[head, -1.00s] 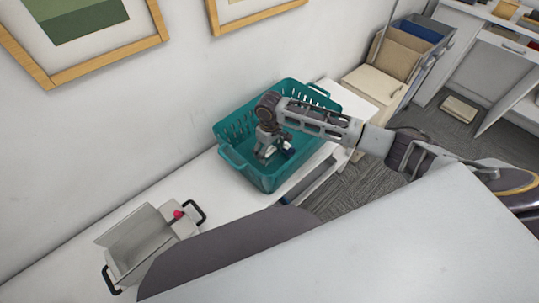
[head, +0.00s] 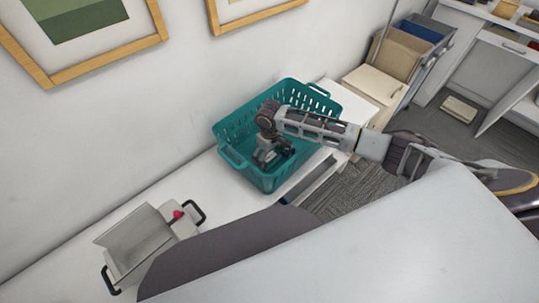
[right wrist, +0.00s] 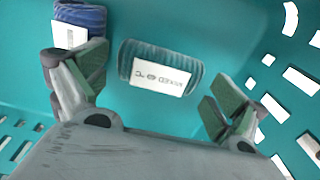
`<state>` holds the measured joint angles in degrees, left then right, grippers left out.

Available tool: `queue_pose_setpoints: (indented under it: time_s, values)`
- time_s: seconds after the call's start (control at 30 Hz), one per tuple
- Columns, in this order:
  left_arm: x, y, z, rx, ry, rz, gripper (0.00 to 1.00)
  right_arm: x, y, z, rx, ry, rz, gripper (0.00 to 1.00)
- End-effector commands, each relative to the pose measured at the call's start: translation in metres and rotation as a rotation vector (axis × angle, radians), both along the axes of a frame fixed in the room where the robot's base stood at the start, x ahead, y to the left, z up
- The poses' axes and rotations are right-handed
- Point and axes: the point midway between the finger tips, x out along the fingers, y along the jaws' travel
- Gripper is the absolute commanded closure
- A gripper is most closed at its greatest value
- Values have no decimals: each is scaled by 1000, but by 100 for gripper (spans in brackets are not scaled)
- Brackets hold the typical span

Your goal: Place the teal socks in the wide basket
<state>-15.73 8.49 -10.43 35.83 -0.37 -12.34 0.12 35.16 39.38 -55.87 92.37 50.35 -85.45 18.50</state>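The teal basket (head: 243,167) stands on the white surface by the wall, in the middle of the head view. My right gripper (head: 272,157) reaches down inside it. In the right wrist view the teal socks (right wrist: 147,55), a ribbed bundle with a white printed label, lie on the basket floor. My right gripper (right wrist: 158,95) is open, its green-padded fingers apart, with the teal socks beyond and between them and not touching. A blue sock bundle (right wrist: 84,16) with a white label lies beside the left finger. My left gripper is not in view.
A grey box (head: 140,245) with dark handles and a red knob stands at the left on the same white surface (head: 185,178). Bins (head: 390,50) stand beyond the basket. The basket walls surround my right gripper closely.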

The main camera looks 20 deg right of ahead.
Motion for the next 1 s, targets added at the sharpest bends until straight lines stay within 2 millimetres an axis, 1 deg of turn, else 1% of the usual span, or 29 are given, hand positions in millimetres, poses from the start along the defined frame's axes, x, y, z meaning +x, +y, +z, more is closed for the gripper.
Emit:
queue_pose_setpoints:
  time_s: [0.3, 0.47, 0.53, 0.67, 0.9, 1.0]
  values:
    - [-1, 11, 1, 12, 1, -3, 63, 0, 0, 0, 0, 0, 0, 0]
    - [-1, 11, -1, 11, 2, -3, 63, 0, 0, 3, 0, -1, 1, 0]
    - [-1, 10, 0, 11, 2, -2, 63, 0, 0, 7, 0, -1, 1, 0]
    - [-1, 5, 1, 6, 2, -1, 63, 0, 0, 19, 1, -1, 1, 0]
    - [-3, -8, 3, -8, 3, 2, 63, 1, 0, 52, 1, -2, 1, 0]
    - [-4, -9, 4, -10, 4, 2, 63, 1, 0, 68, 1, -2, 0, 0]
